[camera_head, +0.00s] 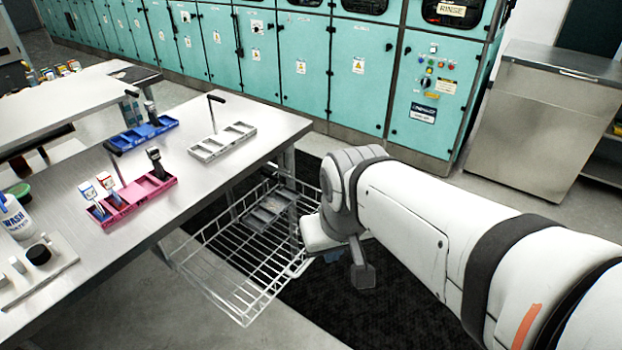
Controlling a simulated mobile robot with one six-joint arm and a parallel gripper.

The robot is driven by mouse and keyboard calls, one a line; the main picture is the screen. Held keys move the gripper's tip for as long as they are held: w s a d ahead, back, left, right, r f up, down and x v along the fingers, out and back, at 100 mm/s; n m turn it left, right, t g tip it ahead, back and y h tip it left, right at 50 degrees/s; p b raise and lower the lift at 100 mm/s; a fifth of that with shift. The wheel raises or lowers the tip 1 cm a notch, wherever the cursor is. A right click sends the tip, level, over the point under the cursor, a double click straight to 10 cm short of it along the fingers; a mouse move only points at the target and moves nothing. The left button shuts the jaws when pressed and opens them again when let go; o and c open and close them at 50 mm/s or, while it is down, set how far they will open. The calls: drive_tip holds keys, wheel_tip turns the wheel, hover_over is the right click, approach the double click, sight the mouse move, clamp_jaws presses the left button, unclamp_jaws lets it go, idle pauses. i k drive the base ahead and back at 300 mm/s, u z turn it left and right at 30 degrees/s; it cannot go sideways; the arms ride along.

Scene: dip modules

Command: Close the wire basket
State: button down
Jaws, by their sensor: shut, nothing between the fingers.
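The wire basket (232,268) is a pale metal wire drawer under the metal table. It is slid out, and much of it projects past the table's front edge over the floor. A grey compartment tray (268,208) lies inside it toward the back. My gripper (362,277) is at the right side of the basket, close to its right front corner. It is shut and empty. My wrist hides part of the gripper and the basket's far right side. I cannot tell whether the gripper touches the wire.
The table (205,180) carries a blue tray (143,134), a pink tray (135,198), a grey tray (222,142) and a white wash bottle (14,218). Teal cabinets (290,60) line the back. A steel cabinet (537,125) stands at right. A black mat (340,310) covers the floor.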

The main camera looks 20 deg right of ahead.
sight(292, 275)
drive_tip(key=i, duration=0.9)
